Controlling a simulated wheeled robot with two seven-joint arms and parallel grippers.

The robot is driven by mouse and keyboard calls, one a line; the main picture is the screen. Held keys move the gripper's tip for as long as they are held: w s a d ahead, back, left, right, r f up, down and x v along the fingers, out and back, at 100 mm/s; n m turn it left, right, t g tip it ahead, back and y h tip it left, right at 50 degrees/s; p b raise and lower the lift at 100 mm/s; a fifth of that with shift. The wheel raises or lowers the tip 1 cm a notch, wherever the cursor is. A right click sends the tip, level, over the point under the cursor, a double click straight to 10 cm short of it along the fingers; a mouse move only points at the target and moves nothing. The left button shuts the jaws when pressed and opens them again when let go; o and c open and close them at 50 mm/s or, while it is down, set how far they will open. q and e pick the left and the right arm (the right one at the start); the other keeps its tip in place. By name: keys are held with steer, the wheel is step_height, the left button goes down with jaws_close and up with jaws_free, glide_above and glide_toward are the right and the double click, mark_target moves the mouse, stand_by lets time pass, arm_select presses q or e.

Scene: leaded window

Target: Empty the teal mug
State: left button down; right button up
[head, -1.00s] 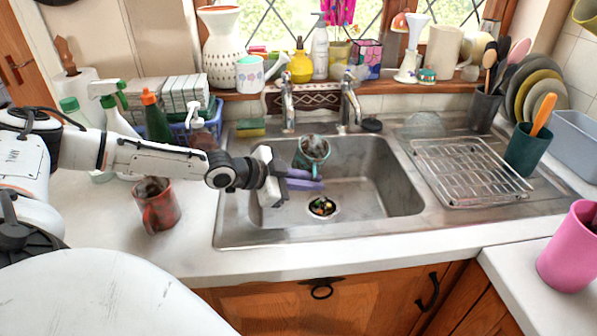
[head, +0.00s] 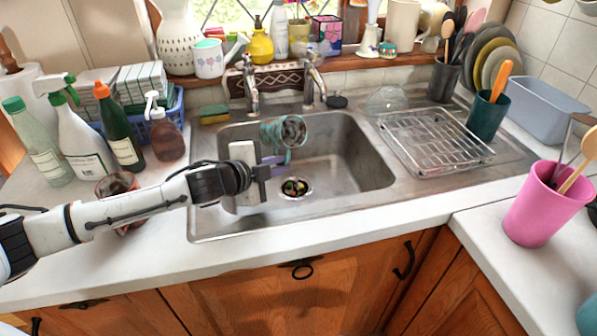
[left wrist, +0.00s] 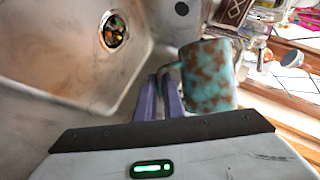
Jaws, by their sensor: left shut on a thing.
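The teal mug (head: 270,133), with brown patches, hangs over the back of the sink basin (head: 345,165). It is tipped onto its side in the head view, its mouth turned to the right. Its patched outside also shows in the left wrist view (left wrist: 210,78). My left gripper (head: 275,165) is shut on the mug's handle side with its purple fingers, which show in the left wrist view (left wrist: 170,90). The drain (head: 294,188) holds small coloured scraps. My right gripper is not in view.
A red-brown mug (head: 117,184) stands on the left counter, partly behind my arm. Two taps (head: 314,80) rise behind the basin. A wire rack (head: 435,142) is on the drainer at right. Bottles (head: 75,140) crowd the left counter. A pink pot (head: 541,212) stands at right.

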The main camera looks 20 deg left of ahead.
mark_target(279, 147)
arm_select(q)
steer(key=shift+w+a+r+m+t+y, duration=0.15)
steer(key=shift+r+m+t+y, duration=0.2)
steer(key=shift+m, duration=0.25)
steer(key=shift+d+r+m+t+y, duration=0.25)
steer(key=shift+m+t+y, duration=0.2)
steer(key=shift+m, duration=0.15)
steer(key=shift+a+r+m, duration=0.15)
steer(key=shift+r+m, duration=0.15)
steer(key=shift+r, duration=0.1)
steer(key=shift+a+r+m+t+y, duration=0.1)
steer(key=shift+r+m+t+y, duration=0.25)
steer(key=shift+r, duration=0.3)
steer(key=shift+w+a+r+m+t+y+b, duration=0.1)
steer(key=shift+a+r+m+t+y+b, duration=0.2)
steer(key=shift+m+t, duration=0.3)
stand_by(0.6)
